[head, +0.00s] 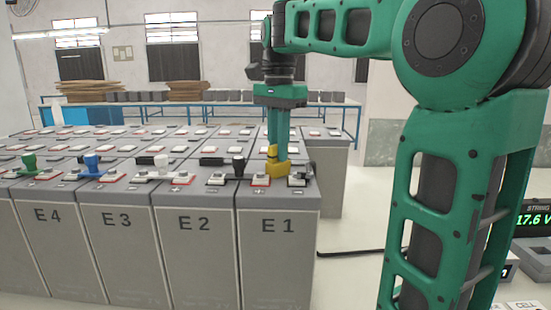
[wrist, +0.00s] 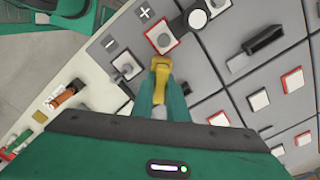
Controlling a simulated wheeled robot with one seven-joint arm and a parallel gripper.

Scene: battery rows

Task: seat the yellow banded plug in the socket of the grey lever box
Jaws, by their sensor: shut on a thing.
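My gripper (head: 277,148) is shut on a yellow plug (head: 278,168), low over the front end of battery E1 (head: 278,240). The plug also shows between the fingertips in the wrist view (wrist: 161,66). There it lies just below a red-rimmed terminal (wrist: 160,37) in the picture. I cannot tell whether it touches the battery top. Its band is too small to make out. I cannot identify the grey lever box or its socket in either view.
Rows of grey batteries with square terminals and black, blue and green-handled links (head: 92,163) fill the left and middle. A lit display (head: 533,219) stands at the right edge. Blue-legged tables (head: 210,104) stand behind. A black cable (head: 350,252) lies right of E1.

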